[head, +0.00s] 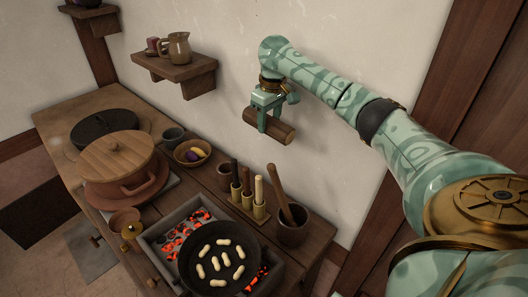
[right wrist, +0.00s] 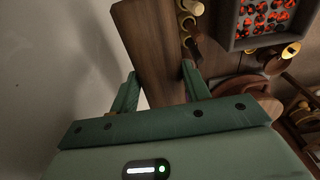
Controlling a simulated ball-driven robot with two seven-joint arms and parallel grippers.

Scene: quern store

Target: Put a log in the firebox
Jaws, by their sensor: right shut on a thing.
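My right gripper (head: 267,116) is shut on a brown log (head: 284,132), high near the wall and above the back of the counter. In the right wrist view the log (right wrist: 150,45) lies between the two green fingers of the gripper (right wrist: 163,88). The firebox (head: 152,241) is a grey open box with glowing orange coals, lower and to the left of the log. A black pan (head: 197,281) covers much of the firebox. The firebox (right wrist: 232,43) also shows at the top right of the right wrist view. My left gripper is out of view.
Beside the firebox stand a rack of upright handled tools (head: 260,212) and a mortar with a pestle (head: 291,228). A lidded clay pot (head: 140,187), a bowl (head: 186,160) and a small cup (head: 173,134) are on the counter. A wall shelf (head: 176,70) holds a jug.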

